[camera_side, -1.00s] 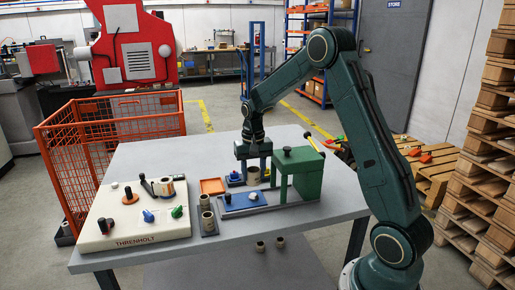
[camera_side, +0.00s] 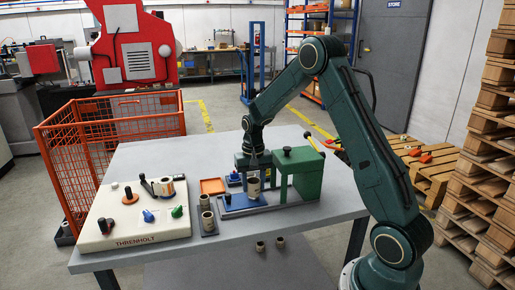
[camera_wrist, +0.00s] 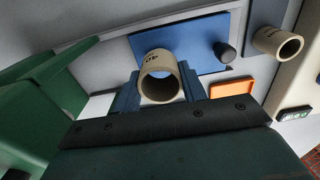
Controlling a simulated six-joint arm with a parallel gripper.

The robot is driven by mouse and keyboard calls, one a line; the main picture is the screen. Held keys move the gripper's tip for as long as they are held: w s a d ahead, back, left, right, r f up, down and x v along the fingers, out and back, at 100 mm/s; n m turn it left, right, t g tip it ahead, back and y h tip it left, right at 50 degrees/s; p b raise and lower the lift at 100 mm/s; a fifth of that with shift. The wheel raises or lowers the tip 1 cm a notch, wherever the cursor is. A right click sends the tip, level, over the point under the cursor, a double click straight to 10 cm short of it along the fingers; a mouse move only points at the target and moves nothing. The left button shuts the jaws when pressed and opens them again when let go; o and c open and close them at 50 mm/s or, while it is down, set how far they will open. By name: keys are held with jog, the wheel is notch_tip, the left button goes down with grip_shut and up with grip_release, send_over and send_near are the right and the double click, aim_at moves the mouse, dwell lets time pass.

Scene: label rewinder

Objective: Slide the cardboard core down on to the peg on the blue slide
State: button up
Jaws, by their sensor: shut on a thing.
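My gripper (camera_side: 253,172) is shut on a tan cardboard core (camera_side: 253,187). In the wrist view the core (camera_wrist: 144,88) sits upright between the two blue fingers (camera_wrist: 160,92), its open end facing the camera. The blue slide (camera_side: 233,206) lies under and beside the core; it also shows in the wrist view (camera_wrist: 190,35). A dark knob (camera_wrist: 225,52) stands on the slide, apart from the core. The peg is not clearly seen; the core hides that part of the slide. I cannot tell whether the core touches the slide.
A green housing (camera_side: 301,174) stands close on the right of the gripper. Two more cores (camera_side: 208,222) stand on a grey holder at the left. An orange tray (camera_side: 212,186) lies behind them. A cream panel (camera_side: 125,228) with knobs fills the table's left side.

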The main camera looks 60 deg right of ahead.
jog(key=shift+f, duration=0.9)
jog(key=o, duration=0.8)
jog(key=shift+s, duration=0.1)
